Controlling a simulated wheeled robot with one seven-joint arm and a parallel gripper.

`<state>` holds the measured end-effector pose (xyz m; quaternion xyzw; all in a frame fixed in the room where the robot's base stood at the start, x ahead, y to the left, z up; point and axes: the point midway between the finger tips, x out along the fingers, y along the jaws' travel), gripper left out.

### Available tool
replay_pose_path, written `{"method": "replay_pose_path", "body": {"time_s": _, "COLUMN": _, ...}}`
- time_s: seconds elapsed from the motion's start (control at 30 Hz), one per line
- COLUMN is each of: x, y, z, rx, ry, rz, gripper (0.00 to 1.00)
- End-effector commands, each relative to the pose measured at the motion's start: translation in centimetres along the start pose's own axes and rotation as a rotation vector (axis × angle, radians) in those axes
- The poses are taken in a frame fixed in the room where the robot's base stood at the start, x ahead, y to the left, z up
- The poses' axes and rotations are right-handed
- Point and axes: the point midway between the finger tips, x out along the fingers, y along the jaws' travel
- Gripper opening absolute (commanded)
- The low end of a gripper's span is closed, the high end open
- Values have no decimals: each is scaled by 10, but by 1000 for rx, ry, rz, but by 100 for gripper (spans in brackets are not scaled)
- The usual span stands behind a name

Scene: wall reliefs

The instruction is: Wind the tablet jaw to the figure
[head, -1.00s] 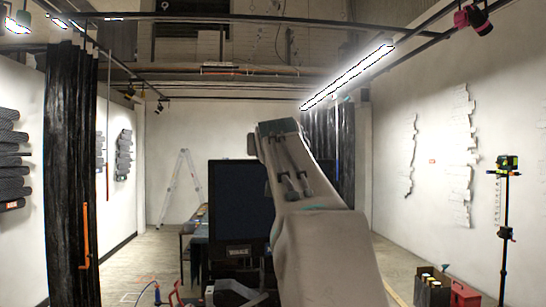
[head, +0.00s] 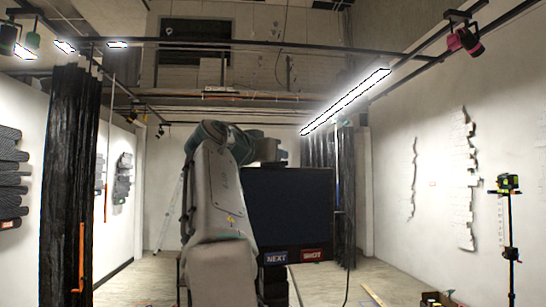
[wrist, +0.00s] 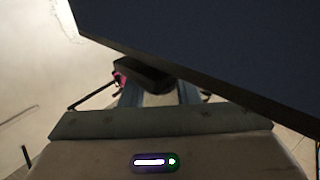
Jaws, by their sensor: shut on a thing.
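A wide dark screen, seemingly the tablet (head: 290,205), stands upright right of my arm in the head view, with a blue NEXT label and a red SHOT label below it. A large dark panel (wrist: 225,45), likely the same screen, fills the upper right of the wrist view. My gripper (wrist: 155,88) is shut on a small dark block (wrist: 143,72) by the panel's lower edge. I cannot tell whether this block is the tablet jaw. In the head view my arm hides most of the grip. I cannot make out the figure.
A black curtain (head: 68,185) hangs at the left and another (head: 322,145) behind the screen. A tripod with a green-topped device (head: 508,184) stands at the right. A ladder (head: 168,215) leans at the back. Grey reliefs hang on the left wall, pale ones on the right.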

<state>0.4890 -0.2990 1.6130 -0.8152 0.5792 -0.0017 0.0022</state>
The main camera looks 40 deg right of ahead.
Motion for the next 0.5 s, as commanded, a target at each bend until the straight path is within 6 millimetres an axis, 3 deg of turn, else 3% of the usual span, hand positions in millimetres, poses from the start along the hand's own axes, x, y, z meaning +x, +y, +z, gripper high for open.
{"method": "replay_pose_path", "body": {"time_s": 0.5, "x": 0, "y": -1, "z": -2, "rx": -1, "ry": -1, "rz": 291, "gripper": 6}}
